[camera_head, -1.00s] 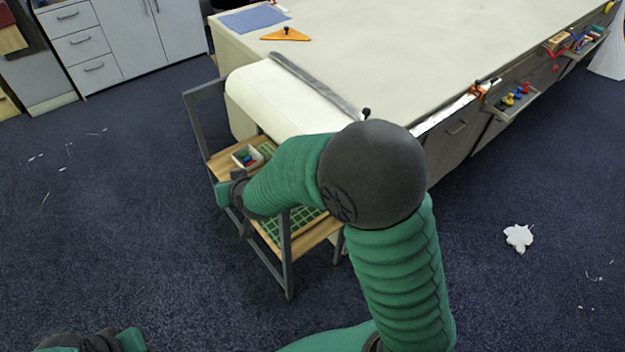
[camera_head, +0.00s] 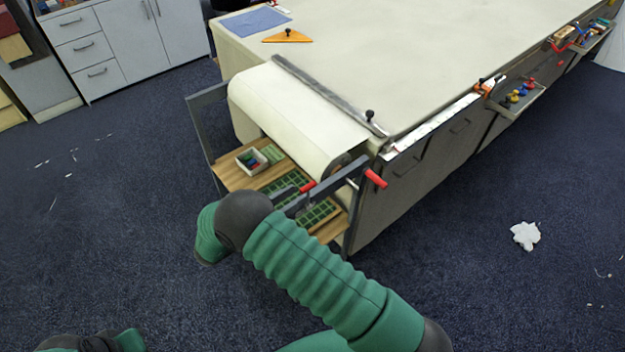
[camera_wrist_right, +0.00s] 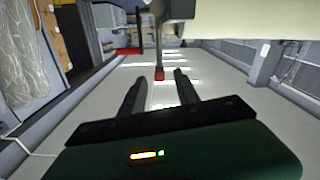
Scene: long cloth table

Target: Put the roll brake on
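The roll (camera_head: 300,115) of pale cloth hangs at the near end of the table in a dark grey frame (camera_head: 200,125). A dark lever with a red tip (camera_head: 307,186) is at the roll's near end; in the right wrist view its red tip (camera_wrist_right: 159,74) hangs down between and just beyond my fingertips. A second red handle (camera_head: 375,178) sticks out at the frame's right corner. My right gripper (camera_head: 296,196) is open around the lever's line; contact cannot be told. My left gripper (camera_head: 100,343) is at the bottom left edge, its fingers unclear.
Below the roll, a wooden shelf (camera_head: 232,178) holds a small box (camera_head: 252,160) and green grid mats (camera_head: 318,213). The table (camera_head: 440,60) carries a metal bar (camera_head: 325,92) and an orange triangle (camera_head: 287,37). White scrap (camera_head: 525,235) lies on the otherwise open floor at right.

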